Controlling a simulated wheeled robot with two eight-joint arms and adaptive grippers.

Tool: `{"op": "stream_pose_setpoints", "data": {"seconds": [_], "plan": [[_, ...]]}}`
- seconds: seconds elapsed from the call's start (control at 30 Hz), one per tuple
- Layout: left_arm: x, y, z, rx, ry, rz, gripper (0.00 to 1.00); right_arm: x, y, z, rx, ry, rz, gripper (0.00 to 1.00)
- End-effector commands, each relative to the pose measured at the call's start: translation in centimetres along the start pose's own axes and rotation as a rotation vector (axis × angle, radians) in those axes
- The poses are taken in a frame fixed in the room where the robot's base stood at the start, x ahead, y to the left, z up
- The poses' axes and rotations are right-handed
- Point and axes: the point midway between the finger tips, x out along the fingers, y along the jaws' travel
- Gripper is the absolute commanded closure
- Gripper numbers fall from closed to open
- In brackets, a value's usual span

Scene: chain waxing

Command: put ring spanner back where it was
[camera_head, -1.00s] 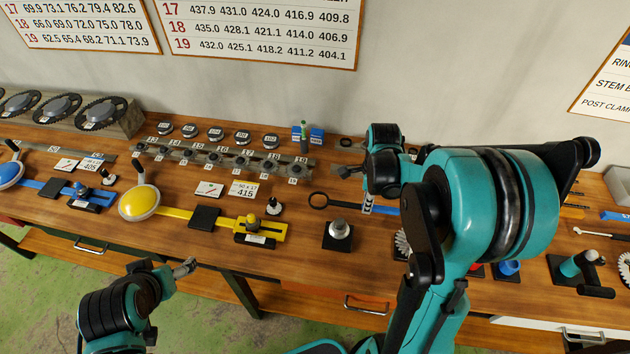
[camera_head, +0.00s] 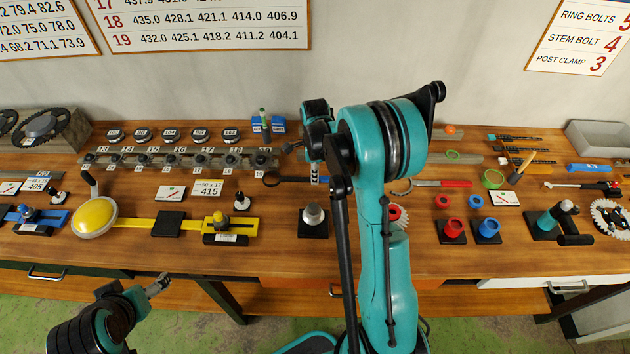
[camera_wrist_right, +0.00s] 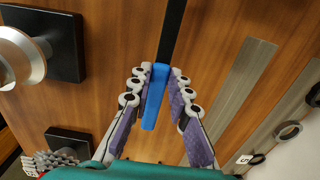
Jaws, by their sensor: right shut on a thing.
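The ring spanner (camera_head: 272,179) has a black ring and shaft; its ring end points left in the head view. Its blue handle (camera_wrist_right: 153,105) lies between the fingers of my right gripper (camera_wrist_right: 158,76) in the right wrist view, with the black shaft (camera_wrist_right: 172,30) running away from it. My right gripper (camera_head: 318,176) is shut on the handle and hides most of it in the head view. I cannot tell whether the spanner touches the bench. My left gripper (camera_head: 160,285) is low at the left, before the bench front; its fingers are too small to judge.
A silver knob on a black base (camera_head: 314,216) stands in front of the spanner. A 415 card (camera_head: 208,187) and yellow gauge (camera_head: 150,222) lie left. A red-handled tool (camera_head: 442,183) and red and blue cups (camera_head: 487,230) are right. Metal strips (camera_wrist_right: 235,90) lie beside the gripper.

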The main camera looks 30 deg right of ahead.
Motion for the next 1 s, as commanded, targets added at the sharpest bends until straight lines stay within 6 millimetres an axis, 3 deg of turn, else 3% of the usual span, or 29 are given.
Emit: {"op": "stream_pose_setpoints", "data": {"seconds": [0.03,0.1,0.5,0.53,0.6,1.0], "plan": [[0.8,0.0,0.6,0.000,0.000,0.000,0.23,1.4,0.0,0.0,0.000,0.000,0.000,1.00],[1.2,0.0,0.9,0.000,0.000,0.000,0.23,2.2,0.0,0.0,0.000,0.000,0.000,1.00],[1.4,0.0,1.0,0.000,0.000,0.000,0.23,2.6,0.0,0.0,0.000,0.000,0.000,1.00],[1.4,0.0,1.0,0.000,0.000,0.000,0.23,2.5,0.0,0.0,0.000,0.000,0.000,0.77],[1.3,0.0,0.9,0.000,0.000,0.000,0.23,2.5,0.0,0.0,0.000,0.000,0.000,0.61],[0.8,0.0,0.6,0.000,0.000,0.000,0.23,1.8,0.0,0.0,0.000,0.000,0.000,0.61]]}}
